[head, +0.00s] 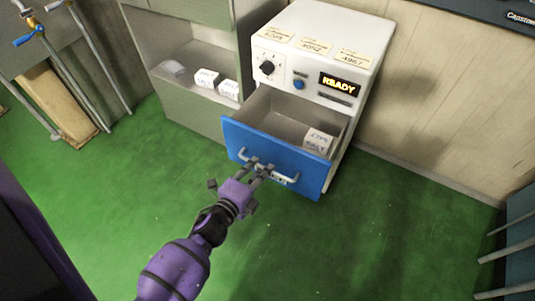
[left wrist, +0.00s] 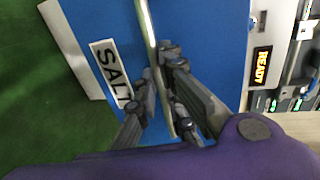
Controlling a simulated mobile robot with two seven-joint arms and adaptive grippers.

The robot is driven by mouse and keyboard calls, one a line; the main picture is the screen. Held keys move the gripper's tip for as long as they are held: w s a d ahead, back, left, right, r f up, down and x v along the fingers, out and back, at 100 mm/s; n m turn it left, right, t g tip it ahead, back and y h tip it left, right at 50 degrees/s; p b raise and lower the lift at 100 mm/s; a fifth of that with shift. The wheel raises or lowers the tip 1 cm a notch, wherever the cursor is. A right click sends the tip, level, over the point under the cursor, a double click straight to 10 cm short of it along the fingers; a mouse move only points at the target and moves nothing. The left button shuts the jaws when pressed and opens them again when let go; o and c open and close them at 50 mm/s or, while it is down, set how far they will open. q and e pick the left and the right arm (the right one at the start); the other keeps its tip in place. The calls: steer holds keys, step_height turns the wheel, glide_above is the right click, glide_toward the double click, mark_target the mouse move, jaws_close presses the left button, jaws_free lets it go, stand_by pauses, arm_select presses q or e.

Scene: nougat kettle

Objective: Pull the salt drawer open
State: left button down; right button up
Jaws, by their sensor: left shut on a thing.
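The salt drawer (head: 235,137) has a blue front and stands pulled out of a white machine (head: 318,35). One white salt block (head: 318,141) lies inside it at the right. The drawer's metal handle (head: 291,179) runs across the blue front. My left gripper (head: 262,168) is at the handle, shut on it. In the left wrist view the fingers (left wrist: 165,95) close around the handle bar (left wrist: 150,40), next to a white SALT label (left wrist: 108,72) on the blue front. My right gripper is in neither view.
A shelf (head: 185,108) left of the machine holds more white salt blocks (head: 206,79). The machine has a dial (head: 267,67), a blue button (head: 298,84) and a READY display (head: 340,86). Pipes with blue valve handles (head: 22,40) stand at the left. Green floor is clear in front.

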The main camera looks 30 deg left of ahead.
arm_select(q)
steer(key=shift+f+v, duration=0.25)
steer(key=shift+v, duration=0.85)
steer(key=c, duration=1.9)
jaws_free()
steer(key=shift+o, duration=0.2)
steer(key=v, duration=1.2)
